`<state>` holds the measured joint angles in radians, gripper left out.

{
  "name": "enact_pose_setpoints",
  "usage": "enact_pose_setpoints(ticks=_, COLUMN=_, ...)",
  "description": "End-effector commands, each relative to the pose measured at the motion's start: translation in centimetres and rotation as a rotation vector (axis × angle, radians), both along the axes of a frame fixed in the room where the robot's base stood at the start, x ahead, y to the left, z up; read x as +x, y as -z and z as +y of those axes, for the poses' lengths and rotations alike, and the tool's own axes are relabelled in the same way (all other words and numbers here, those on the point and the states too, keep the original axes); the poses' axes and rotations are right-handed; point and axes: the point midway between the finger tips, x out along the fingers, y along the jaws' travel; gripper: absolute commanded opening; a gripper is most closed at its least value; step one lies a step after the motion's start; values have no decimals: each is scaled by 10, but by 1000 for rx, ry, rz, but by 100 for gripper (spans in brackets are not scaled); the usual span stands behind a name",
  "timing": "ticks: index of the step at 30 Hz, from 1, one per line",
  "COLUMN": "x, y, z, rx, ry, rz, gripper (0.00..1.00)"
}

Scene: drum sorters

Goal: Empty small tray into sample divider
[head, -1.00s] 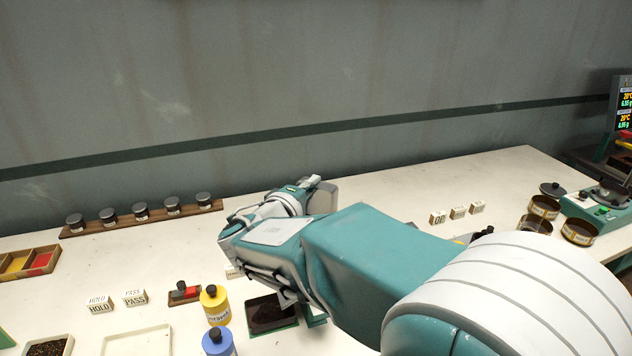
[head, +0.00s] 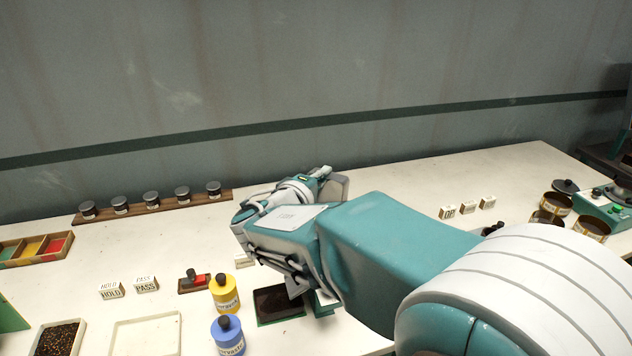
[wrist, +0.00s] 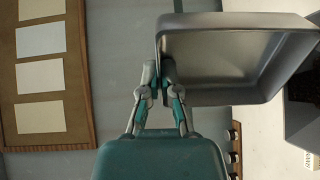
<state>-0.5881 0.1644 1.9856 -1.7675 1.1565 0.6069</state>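In the wrist view, my gripper (wrist: 166,82) is shut on the rim of a small grey metal tray (wrist: 222,50). The tray is tipped, its open inside faces the camera, and the part I see looks bare. In the head view, my arm hides most of the gripper; a grey piece beyond the wrist (head: 340,185) may be the tray. A dark grey, box-like thing (wrist: 303,108) at the right edge of the wrist view, close to the tray, may be the sample divider; it is cut off. I cannot clearly make out the divider in the head view.
A tray of dark mixed grains (head: 60,338) and an empty cream tray (head: 147,335) are at front left. Yellow (head: 225,294) and blue (head: 228,336) bottles stand near my arm. Lidded jars on a wooden rack (head: 150,205) line the wall. Sieves (head: 592,229) are at right.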

Motion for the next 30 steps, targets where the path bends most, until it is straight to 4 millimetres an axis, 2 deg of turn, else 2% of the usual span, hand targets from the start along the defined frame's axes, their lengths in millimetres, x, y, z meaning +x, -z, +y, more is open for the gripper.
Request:
enact_pose_setpoints(ticks=15, x=51, y=12, z=-31, rx=217, ry=2, rz=355, gripper=0)
enact_pose_setpoints(ticks=30, x=75, y=21, z=-45, rx=374, ry=4, rz=620, gripper=0)
